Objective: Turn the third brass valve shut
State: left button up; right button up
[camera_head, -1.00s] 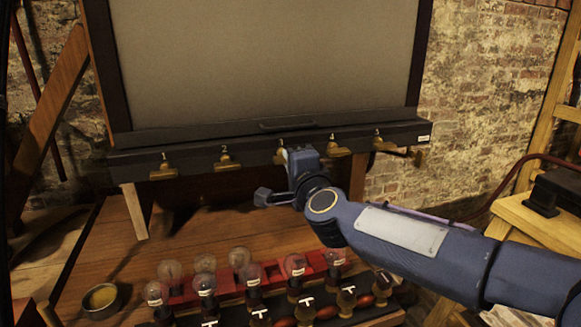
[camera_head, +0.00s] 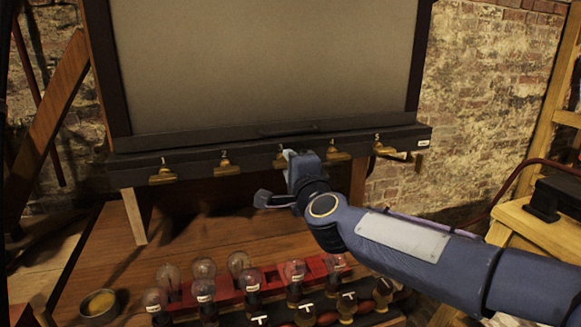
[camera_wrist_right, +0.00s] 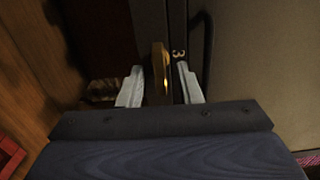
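The third brass valve (camera_wrist_right: 159,72) shows in the right wrist view beside its label 3. Its handle stands between the two pale fingers of my right gripper (camera_wrist_right: 159,84), with a visible gap on each side. The fingers are apart; I see no clear contact. In the head view my right gripper (camera_head: 287,156) is at the dark ledge and hides most of this valve. The valve's handle lies along the ledge in the wrist view. My left gripper is in neither view.
Brass valves 1 (camera_head: 162,176), 2 (camera_head: 227,166), 4 (camera_head: 337,154) and 5 (camera_head: 383,149) line the ledge (camera_head: 195,157) on both sides. A small bowl (camera_head: 98,304) sits at left.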

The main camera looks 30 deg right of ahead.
jog(key=p+v, duration=0.1)
jog(key=v, duration=0.6)
jog(key=shift+s, duration=0.4)
